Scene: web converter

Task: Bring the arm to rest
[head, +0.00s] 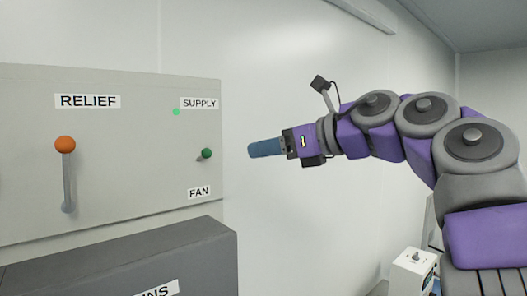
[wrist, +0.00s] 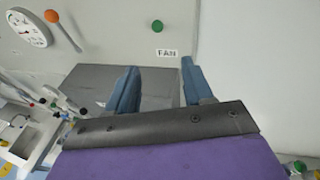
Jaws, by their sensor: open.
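My gripper (head: 266,148) is stretched out to the left on my purple and grey arm, in front of the panel's right edge in the head view. In the wrist view its two blue fingers (wrist: 160,90) stand apart with nothing between them. The green FAN knob (head: 207,153) is to the left of the fingertips in the head view, with a visible gap. The knob also shows in the wrist view (wrist: 157,26), beyond the fingers. My arm is raised and bent, clear of the panel.
The grey panel (head: 130,120) carries an orange-knobbed RELIEF lever (head: 66,172), which points up, and a lit green SUPPLY light (head: 176,112). A dark grey box (head: 130,262) juts out below. A gauge (wrist: 28,28) shows in the wrist view. A white box with a knob (head: 413,272) stands under my arm.

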